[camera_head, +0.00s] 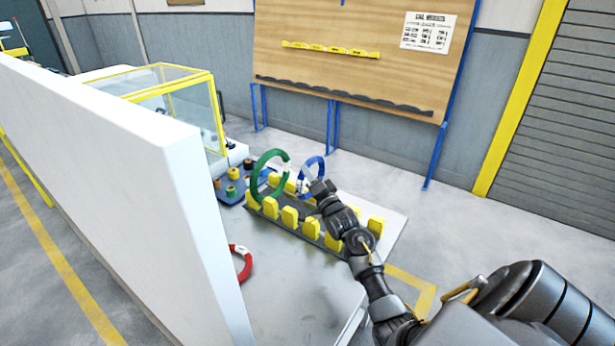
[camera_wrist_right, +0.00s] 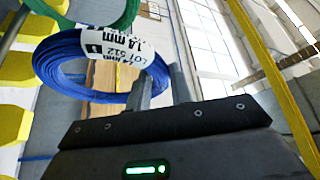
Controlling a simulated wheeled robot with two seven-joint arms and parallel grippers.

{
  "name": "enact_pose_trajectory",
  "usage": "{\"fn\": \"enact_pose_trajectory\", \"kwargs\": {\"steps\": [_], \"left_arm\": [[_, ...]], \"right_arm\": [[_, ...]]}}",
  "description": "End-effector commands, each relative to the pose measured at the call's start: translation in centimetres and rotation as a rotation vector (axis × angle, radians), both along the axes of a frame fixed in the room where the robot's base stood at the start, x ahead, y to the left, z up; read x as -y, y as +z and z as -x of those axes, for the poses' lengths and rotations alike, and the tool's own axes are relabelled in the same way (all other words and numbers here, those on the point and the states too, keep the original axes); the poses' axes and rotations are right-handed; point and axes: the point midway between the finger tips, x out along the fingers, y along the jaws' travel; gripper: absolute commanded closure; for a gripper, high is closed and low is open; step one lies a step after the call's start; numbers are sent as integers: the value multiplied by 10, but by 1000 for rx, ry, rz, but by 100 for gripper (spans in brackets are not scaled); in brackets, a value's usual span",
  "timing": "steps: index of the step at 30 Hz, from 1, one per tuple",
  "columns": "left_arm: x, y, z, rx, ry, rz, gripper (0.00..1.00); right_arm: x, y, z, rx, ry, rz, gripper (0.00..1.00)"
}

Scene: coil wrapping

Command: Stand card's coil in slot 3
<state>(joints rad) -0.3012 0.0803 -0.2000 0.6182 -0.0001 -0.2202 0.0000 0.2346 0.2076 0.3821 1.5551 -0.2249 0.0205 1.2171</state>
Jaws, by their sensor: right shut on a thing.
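My right gripper (camera_head: 316,184) is shut on the blue coil (camera_head: 322,164) at its rim. In the right wrist view the blue coil (camera_wrist_right: 45,72) hangs at the fingers (camera_wrist_right: 160,88), with a white label reading about "1.4 mm LOT 512". The coil is upright over the far side of the rack (camera_head: 312,242); I cannot tell whether its lower rim is inside a slot. The rack has several yellow dividers (camera_head: 290,217). A green coil (camera_head: 257,172) stands upright at the rack's left end. The card (camera_head: 428,32) on the board is too small to read. My left gripper is not in view.
A red coil (camera_head: 245,268) lies on the table (camera_head: 290,290), partly hidden by a tall white panel (camera_head: 190,200). A blue tray with spools (camera_head: 233,190) stands beyond the rack's left end. A yellow-framed clear box (camera_head: 195,105) stands behind the panel.

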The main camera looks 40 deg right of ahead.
Motion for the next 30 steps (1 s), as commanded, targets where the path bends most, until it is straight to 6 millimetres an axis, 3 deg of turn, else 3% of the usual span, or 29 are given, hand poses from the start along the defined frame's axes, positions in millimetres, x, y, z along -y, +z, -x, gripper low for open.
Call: {"fn": "enact_pose_trajectory", "kwargs": {"steps": [8,30], "left_arm": [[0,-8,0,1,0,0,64],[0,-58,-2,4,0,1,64]], "right_arm": [[-5,-7,0,-12,-5,119,100],[-5,-80,0,-11,-6,113,100]]}}
